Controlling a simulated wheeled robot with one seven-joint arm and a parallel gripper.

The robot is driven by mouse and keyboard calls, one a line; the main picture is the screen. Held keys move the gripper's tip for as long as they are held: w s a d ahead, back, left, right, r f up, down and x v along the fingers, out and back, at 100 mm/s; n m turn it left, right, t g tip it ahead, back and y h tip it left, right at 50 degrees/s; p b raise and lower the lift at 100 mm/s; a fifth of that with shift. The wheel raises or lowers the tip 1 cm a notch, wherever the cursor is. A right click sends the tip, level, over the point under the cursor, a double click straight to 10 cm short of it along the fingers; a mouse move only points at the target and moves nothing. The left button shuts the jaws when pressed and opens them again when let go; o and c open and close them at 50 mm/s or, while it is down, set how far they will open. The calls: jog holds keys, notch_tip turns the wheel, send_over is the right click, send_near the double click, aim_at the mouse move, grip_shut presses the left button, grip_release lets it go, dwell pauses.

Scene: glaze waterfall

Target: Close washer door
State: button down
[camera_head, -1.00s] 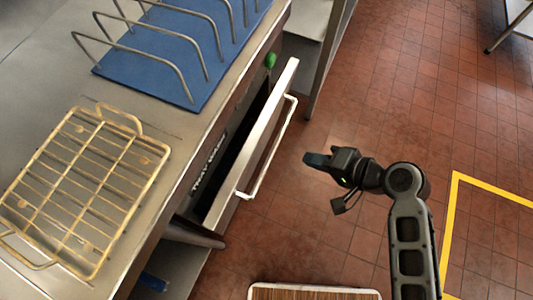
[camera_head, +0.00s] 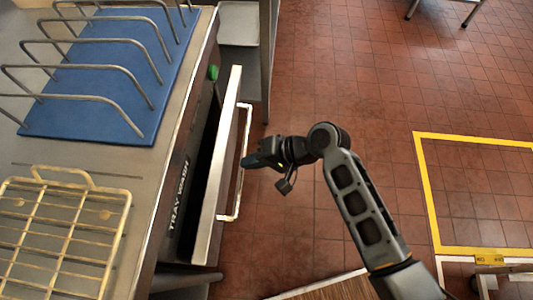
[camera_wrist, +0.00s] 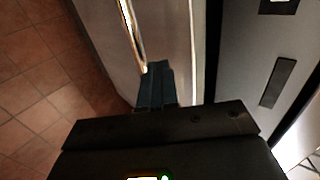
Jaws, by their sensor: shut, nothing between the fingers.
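The washer door (camera_head: 217,165) is a steel panel standing partly open along the front of the washer, with a dark gap behind it. A long pale handle (camera_head: 240,165) runs along its outer face. The washer front (camera_head: 182,195) bears the words "TRAY WASH". My gripper (camera_head: 246,162) is shut and empty, its tip at or very near the handle; I cannot tell whether it touches. In the wrist view, my shut fingers (camera_wrist: 157,85) point at the door's outer face (camera_wrist: 165,35), with the handle (camera_wrist: 131,30) beside them on the left.
A blue mat (camera_head: 100,100) with a wire rack and a brass wire rack (camera_head: 60,235) lie on the steel counter. A green button (camera_head: 213,72) is on the washer front. A shelf leg (camera_head: 265,60) stands beyond the door. Tiled floor (camera_head: 340,90) is free to the right.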

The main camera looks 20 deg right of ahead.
aim_at(216, 157)
jog(key=shift+w+a+r, duration=0.15)
jog(key=shift+w+a, duration=0.1)
jog(key=shift+a, duration=0.3)
jog(key=shift+w+a+r, duration=0.1)
jog(key=shift+w+a, duration=0.15)
jog(key=shift+a, duration=0.35)
jog(key=shift+w+a+r, duration=0.15)
jog(key=shift+w+a, duration=0.1)
jog(key=shift+a, duration=0.3)
jog(key=a, duration=0.1)
jog(key=w+a, duration=0.1)
jog(key=a+p, duration=0.1)
jog(key=shift+w+a+r, duration=0.2)
jog(key=shift+a+r, duration=0.15)
jog(key=shift+r, duration=0.05)
